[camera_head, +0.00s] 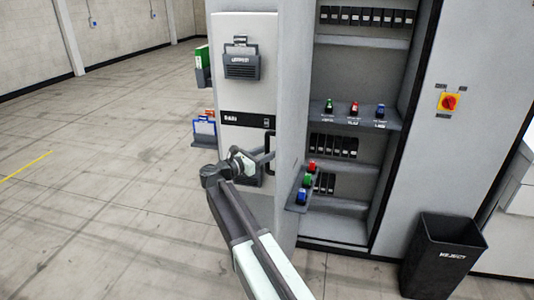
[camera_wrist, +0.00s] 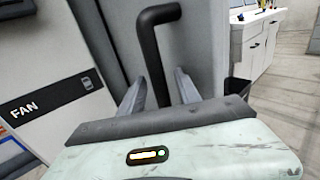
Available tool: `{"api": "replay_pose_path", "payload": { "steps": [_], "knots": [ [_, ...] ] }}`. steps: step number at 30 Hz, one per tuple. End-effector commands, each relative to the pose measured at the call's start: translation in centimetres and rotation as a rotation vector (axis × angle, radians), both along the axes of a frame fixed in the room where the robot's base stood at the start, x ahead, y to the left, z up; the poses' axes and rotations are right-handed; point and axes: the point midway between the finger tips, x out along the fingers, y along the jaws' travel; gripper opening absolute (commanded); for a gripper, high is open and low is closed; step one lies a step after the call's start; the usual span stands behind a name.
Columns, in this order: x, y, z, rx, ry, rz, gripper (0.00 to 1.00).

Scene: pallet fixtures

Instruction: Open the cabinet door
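The grey cabinet (camera_head: 360,44) stands in front of me, its shelved interior exposed on the right. To the left of that opening is a pale panel (camera_head: 244,95) with a dark label strip. It also shows in the wrist view (camera_wrist: 55,125), with its strip reading FAN. A black bar handle (camera_head: 271,143) is at the panel's right side; the wrist view shows it upright and slightly tilted (camera_wrist: 150,50). My gripper (camera_head: 262,157) is at the handle. In the wrist view its fingers (camera_wrist: 158,98) are spread on either side of the handle's lower part, with gaps visible. The handle's lower end is hidden.
A small shelf with coloured buttons (camera_head: 297,203) juts out right of my gripper. Bins with green and blue items (camera_head: 203,130) project at the panel's left. A black waste bin (camera_head: 445,258) stands at right. The floor at left (camera_head: 100,200) is clear.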

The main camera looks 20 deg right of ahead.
Motion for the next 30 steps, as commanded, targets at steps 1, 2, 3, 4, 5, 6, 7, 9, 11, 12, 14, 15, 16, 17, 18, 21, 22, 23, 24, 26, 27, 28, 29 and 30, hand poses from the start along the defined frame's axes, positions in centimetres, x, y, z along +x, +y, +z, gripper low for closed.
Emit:
{"api": "replay_pose_path", "payload": {
  "steps": [1,2,3,4,5,6,7,9,11,12,14,15,16,17,18,21,22,23,24,26,27,28,29,30],
  "knots": [
    [0.0,0.0,0.0,0.000,0.000,0.000,0.40],
    [0.0,0.0,0.0,0.000,0.000,0.000,0.40],
    [0.0,0.0,0.0,0.000,0.000,-0.001,0.40],
    [0.0,0.0,0.0,0.000,0.000,0.000,0.40],
    [-0.1,0.1,0.0,0.000,0.000,0.000,0.40],
    [-0.2,0.4,0.0,0.000,0.000,0.001,0.40],
    [-0.4,0.8,0.0,0.000,0.000,0.001,0.40],
    [-0.9,1.9,0.0,0.000,0.000,0.002,0.40],
    [-1.4,3.0,0.0,0.000,0.000,0.003,0.40],
    [-1.8,3.8,0.0,0.000,0.000,0.003,0.40],
    [-2.3,4.8,0.0,0.000,0.000,0.003,0.40],
    [-2.6,5.5,0.0,0.000,0.000,0.003,0.40],
    [-2.8,5.9,0.0,0.000,0.000,0.002,0.40],
    [-2.9,6.2,0.0,0.000,0.000,0.002,0.40],
    [-3.1,6.5,0.0,0.000,0.000,0.001,0.40],
    [-3.4,7.0,0.0,0.000,0.000,-0.001,0.40],
    [-3.4,7.0,0.0,0.000,0.000,-0.001,0.40],
    [-3.4,7.1,0.0,0.000,0.000,-0.001,0.40],
    [-3.4,7.1,0.0,0.000,0.000,-0.001,0.40],
    [-3.4,7.0,0.0,0.000,0.000,-0.001,0.40],
    [-3.4,7.0,0.0,0.000,0.000,-0.001,0.40],
    [-3.4,7.0,0.0,0.000,0.000,-0.001,0.40],
    [-3.4,7.0,0.0,-0.001,0.000,0.000,0.40],
    [-3.2,7.0,0.2,-0.011,0.004,0.012,0.40]
  ]
}}
